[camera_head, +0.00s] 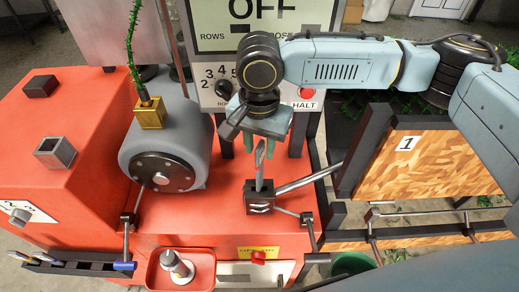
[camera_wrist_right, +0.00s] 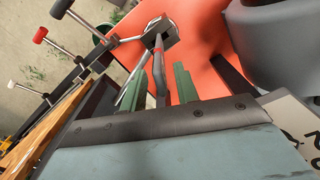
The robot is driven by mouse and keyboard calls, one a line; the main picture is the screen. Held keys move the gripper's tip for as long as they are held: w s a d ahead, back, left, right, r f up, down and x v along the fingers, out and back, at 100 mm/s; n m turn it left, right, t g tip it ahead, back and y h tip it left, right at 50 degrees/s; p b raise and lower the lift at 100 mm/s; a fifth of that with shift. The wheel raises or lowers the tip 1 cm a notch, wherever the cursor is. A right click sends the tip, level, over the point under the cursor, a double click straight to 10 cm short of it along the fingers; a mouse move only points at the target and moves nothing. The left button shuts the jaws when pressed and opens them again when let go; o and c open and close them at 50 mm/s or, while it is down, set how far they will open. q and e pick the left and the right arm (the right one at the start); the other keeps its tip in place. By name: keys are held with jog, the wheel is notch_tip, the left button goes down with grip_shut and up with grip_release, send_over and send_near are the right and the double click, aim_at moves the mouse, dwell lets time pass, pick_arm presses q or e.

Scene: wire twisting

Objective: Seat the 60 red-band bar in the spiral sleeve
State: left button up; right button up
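A grey metal bar (camera_head: 260,158) stands nearly upright in a small black block (camera_head: 260,207) with a pale curved marking, which I take for the spiral sleeve, on the red machine. In the right wrist view the bar (camera_wrist_right: 159,76) shows a reddish band close to the block (camera_wrist_right: 161,36). Its number cannot be read, and its lower end is hidden inside the block. My right gripper (camera_head: 265,140) is above the block, its green fingers on either side of the bar. In the wrist view the fingers (camera_wrist_right: 158,88) are apart, with gaps beside the bar. My left gripper is out of view.
A grey motor (camera_head: 165,145) and brass block (camera_head: 150,113) with green barbed wire stand to the left. A control panel (camera_head: 215,72) is behind. Metal rods flank the block. A wooden panel (camera_head: 425,160) marked 1 stands right. A red tray (camera_head: 208,268) is in front.

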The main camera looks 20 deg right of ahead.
notch_tip(320, 180, up, 12)
dwell(0.3)
jog(key=shift+f, duration=0.15)
